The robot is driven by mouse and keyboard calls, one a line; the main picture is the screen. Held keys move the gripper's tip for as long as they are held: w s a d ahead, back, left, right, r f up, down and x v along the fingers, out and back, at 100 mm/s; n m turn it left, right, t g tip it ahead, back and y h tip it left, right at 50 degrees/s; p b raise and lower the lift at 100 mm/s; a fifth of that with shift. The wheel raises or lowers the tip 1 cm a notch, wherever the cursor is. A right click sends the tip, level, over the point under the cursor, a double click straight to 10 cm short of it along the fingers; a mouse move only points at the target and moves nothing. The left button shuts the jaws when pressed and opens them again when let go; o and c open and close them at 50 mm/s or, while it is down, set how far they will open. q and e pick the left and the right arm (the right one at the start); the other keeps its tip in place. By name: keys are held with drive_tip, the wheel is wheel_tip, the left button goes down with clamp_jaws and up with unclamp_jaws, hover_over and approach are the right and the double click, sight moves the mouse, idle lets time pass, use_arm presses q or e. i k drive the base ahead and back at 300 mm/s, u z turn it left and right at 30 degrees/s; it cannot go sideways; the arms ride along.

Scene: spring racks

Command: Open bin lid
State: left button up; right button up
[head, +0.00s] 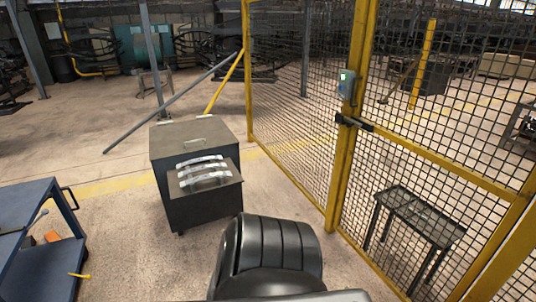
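A dark grey box-like bin (185,207) stands on the floor left of the middle in the head view. Its flat top lid (172,137) lies shut, with a thin bar handle (195,141) on it. I cannot tell whether these are handles or loose parts. Neither of my grippers shows in this view. A black ribbed part, likely of my own arm, rises at the bottom middle, in front of the bin.
A blue cart (66,236) with a handle stands at the left. A yellow-framed mesh fence (346,142) with a latch runs along the right, with a dark table (419,216) behind it. A slanted grey post (172,102) is behind the bin. Floor left of the bin is clear.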

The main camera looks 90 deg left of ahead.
sight(168, 139)
drive_tip(key=u, duration=0.4)
drive_tip(key=k, duration=0.95)
drive_tip(key=u, duration=1.2)
drive_tip(key=i, duration=0.8)
drive_tip(key=u, duration=1.3)
drive_tip(key=i, duration=0.85)
drive_tip(key=u, duration=0.25)
